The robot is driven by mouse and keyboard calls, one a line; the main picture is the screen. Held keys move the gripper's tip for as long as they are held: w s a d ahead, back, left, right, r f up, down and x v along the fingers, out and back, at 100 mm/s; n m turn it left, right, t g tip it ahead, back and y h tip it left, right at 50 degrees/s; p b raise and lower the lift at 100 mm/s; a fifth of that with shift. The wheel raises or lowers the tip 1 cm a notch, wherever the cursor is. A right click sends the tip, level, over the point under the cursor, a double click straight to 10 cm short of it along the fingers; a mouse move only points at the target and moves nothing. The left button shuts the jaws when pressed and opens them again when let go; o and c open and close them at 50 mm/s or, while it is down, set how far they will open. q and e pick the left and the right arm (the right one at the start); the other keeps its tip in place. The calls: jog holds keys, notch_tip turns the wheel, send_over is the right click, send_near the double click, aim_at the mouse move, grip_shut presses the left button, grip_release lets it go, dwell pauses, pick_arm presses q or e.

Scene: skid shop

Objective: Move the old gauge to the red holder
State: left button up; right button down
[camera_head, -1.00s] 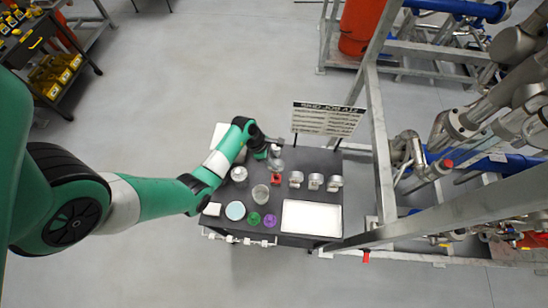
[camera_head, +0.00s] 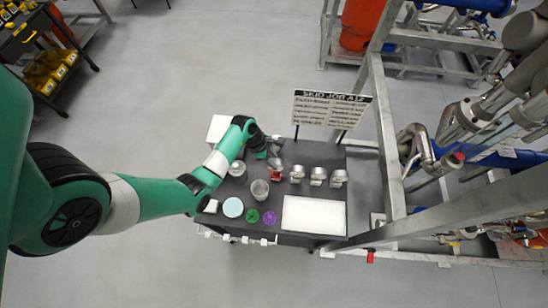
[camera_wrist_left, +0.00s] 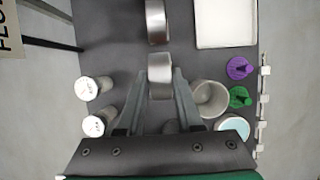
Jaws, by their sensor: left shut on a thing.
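My left gripper (camera_head: 271,157) reaches over the dark table from the far left side. In the left wrist view its fingers (camera_wrist_left: 160,88) are shut on a round metal gauge (camera_wrist_left: 160,72). In the head view this gauge (camera_head: 274,162) shows just above the small red holder (camera_head: 277,175). I cannot tell whether it touches the holder. The holder is not visible in the wrist view. Several similar metal gauges stand in a row to the right, the nearest one (camera_head: 297,173) close to the holder; one also shows ahead of the fingers (camera_wrist_left: 156,20). My right gripper is not in view.
A grey cup (camera_head: 259,190) stands near the gripper. A pale blue disc (camera_head: 233,207), a green piece (camera_head: 253,215) and a purple piece (camera_head: 269,217) lie along the front edge. A white tray (camera_head: 314,214) is at front right. A sign (camera_head: 330,110) stands behind.

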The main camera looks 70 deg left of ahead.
pick_arm(q)
jog(key=shift+w+p, duration=0.1)
jog(key=shift+p, duration=0.3)
dwell(0.5)
jog(key=shift+r+p, duration=0.1)
jog(key=shift+p, duration=0.3)
dwell(0.4)
jog(key=shift+f, duration=0.25)
jog(key=shift+f+b, duration=0.45)
jog(key=shift+f, duration=0.05)
jog(key=shift+f, duration=0.35)
jog(key=shift+f+b, duration=0.5)
jog(key=shift+b, duration=0.05)
jog(key=shift+f, duration=0.3)
dwell(0.4)
jog(key=shift+f+b, duration=0.3)
